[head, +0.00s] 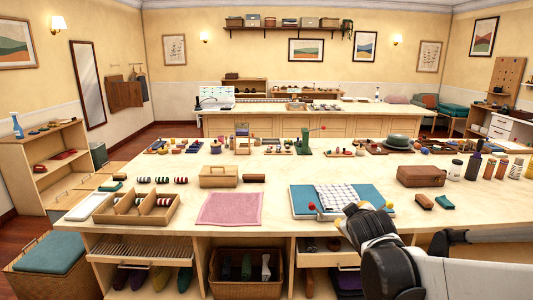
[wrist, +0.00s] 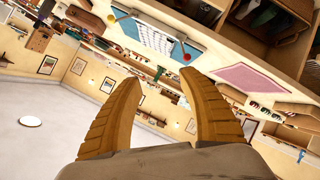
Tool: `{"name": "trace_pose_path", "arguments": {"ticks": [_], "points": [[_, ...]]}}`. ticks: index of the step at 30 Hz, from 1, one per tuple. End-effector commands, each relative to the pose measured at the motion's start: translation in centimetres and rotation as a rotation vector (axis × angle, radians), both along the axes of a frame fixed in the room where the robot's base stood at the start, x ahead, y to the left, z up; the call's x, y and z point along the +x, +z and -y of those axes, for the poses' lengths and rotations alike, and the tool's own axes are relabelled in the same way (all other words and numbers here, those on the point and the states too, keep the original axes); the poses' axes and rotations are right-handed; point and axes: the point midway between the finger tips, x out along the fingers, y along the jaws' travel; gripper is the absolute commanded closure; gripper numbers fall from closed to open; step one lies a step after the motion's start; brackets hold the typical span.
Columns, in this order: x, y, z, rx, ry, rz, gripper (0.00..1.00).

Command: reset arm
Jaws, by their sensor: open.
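My gripper (wrist: 160,79) is open, its two tan ribbed fingers spread apart with nothing between them in the wrist view. In the head view my arm comes in from the lower right, its dark and white links (head: 375,245) in front of the island's near edge. The fingers cannot be made out there. The wrist view is tilted, with the ceiling at the bottom and the island at the top. A blue mat with a white checked sheet (wrist: 150,37) shows beyond the fingertips.
The pale island top (head: 270,185) carries a blue mat (head: 375,195) close to my arm, a pink cloth (head: 230,208), a wooden divided tray (head: 140,208) and a brown case (head: 421,176). Several bottles (head: 473,165) stand at the right. Open shelves with a basket (head: 247,275) lie below.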

Motion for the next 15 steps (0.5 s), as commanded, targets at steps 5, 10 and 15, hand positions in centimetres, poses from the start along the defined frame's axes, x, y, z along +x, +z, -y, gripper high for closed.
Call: {"name": "trace_pose_path", "arguments": {"ticks": [5,10,15], "points": [[-9.6,0.1,-0.7,0.205,-0.095,-0.122,0.52],[-18.8,-1.8,-2.2,0.392,-0.182,-0.244,0.52],[-25.6,-4.1,-3.7,0.527,-0.245,-0.345,0.52]]}}
